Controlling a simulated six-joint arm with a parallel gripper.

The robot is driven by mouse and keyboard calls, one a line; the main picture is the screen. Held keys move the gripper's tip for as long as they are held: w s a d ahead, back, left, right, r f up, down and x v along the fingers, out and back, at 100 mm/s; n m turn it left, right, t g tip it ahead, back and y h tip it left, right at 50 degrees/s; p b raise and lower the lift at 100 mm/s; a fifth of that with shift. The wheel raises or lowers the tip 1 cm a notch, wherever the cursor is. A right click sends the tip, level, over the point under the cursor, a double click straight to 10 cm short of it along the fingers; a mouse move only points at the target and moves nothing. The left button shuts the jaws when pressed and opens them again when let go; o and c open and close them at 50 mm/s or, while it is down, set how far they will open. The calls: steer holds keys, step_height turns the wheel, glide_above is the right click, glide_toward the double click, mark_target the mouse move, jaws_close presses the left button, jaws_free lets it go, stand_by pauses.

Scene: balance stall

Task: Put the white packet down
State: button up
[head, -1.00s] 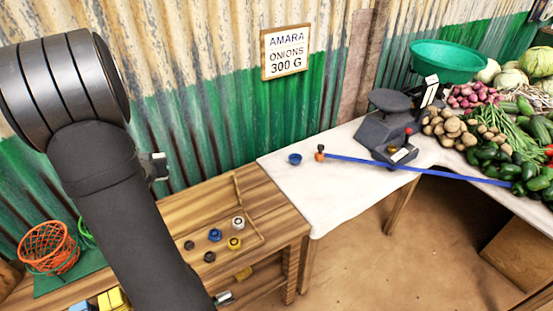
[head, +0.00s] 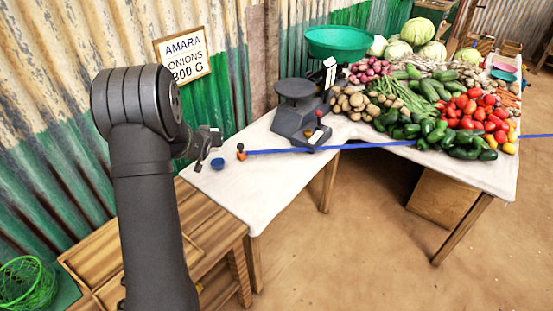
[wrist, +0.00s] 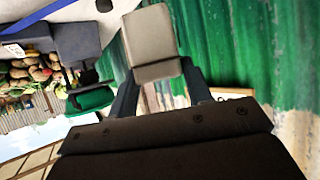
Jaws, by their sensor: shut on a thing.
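My gripper (wrist: 158,78) is shut on a pale grey-beige block-like packet (wrist: 150,38) in the wrist view, which looks like the white packet in shade. The packet sticks out beyond the fingers and is held up clear of any surface. In the head view my gripper (head: 207,143) is small and partly hidden behind my arm, above the left end of the white-topped table (head: 262,178). The packet cannot be made out clearly there.
A grey scale (head: 298,115) stands behind, with vegetables (head: 480,115) to the right. A blue line (head: 370,146) crosses the table. The table's front left is bare.

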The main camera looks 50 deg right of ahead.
steer(key=s+d+f+m+g+h, duration=0.1)
steer(key=s+d+f+m+g, duration=0.1)
steer(key=s+d, duration=0.9)
steer(key=s+d+f+m+g+h, duration=0.1)
steer(key=s+d+m, duration=0.1)
steer(key=s+d, duration=1)
steer(key=shift+w+f, duration=5.65)
steer(key=shift+w, duration=0.1)
steer(key=shift+f, duration=0.2)
steer(key=o, duration=1.2)
